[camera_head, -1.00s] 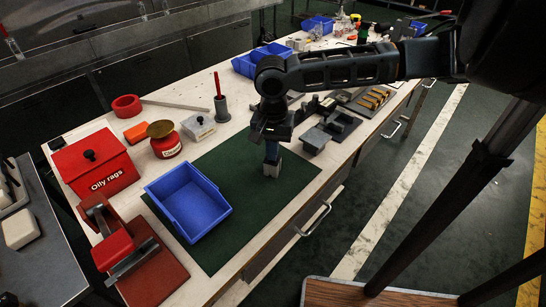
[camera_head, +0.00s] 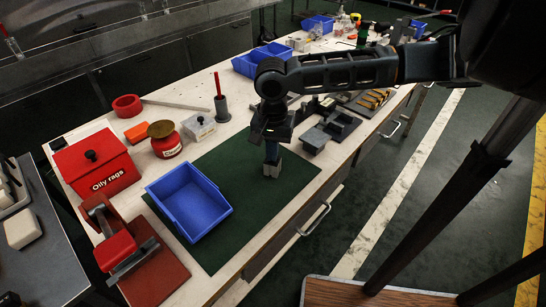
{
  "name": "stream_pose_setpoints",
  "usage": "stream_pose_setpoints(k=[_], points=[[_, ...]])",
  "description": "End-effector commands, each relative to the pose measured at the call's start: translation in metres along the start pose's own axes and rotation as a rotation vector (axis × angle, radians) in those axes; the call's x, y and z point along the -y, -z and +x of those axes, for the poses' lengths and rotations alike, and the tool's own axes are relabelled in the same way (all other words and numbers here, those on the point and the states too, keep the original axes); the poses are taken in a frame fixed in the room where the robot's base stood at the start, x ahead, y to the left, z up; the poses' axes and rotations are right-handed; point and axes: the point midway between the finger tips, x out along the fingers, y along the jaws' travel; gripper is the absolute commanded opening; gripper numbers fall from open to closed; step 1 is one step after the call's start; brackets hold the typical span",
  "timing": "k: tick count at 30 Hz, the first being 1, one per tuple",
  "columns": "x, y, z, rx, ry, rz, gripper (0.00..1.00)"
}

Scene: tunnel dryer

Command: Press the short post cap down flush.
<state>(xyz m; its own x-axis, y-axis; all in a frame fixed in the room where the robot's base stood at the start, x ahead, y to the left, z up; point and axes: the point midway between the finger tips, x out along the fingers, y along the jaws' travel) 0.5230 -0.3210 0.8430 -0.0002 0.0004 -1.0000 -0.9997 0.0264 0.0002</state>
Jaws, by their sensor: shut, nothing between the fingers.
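My gripper (camera_head: 271,153) points straight down over the right part of the green mat (camera_head: 222,160), with its fingers together. A small grey block-like piece (camera_head: 272,170) stands on the mat directly below the fingertips, and they appear to meet its top. It is the likeliest short post with its cap, but it is too small to tell cap from post. Whether the cap sits flush or proud cannot be seen, as the gripper covers the top.
A blue open bin (camera_head: 188,203) lies left of my gripper on the mat. A grey holder with a red rod (camera_head: 221,108) stands behind. Dark grey fixtures (camera_head: 315,140) stand close on the right. A red Oily rags box (camera_head: 92,160) is far left. The mat's front is clear.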

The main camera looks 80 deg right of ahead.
Motion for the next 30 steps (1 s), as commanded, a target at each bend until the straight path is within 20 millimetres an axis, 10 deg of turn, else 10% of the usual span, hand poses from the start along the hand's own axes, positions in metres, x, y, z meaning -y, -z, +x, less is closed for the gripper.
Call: stream_pose_setpoints(k=[30], points=[[0.0, 0.0, -0.051, 0.001, 0.0, 0.0, 0.0]])
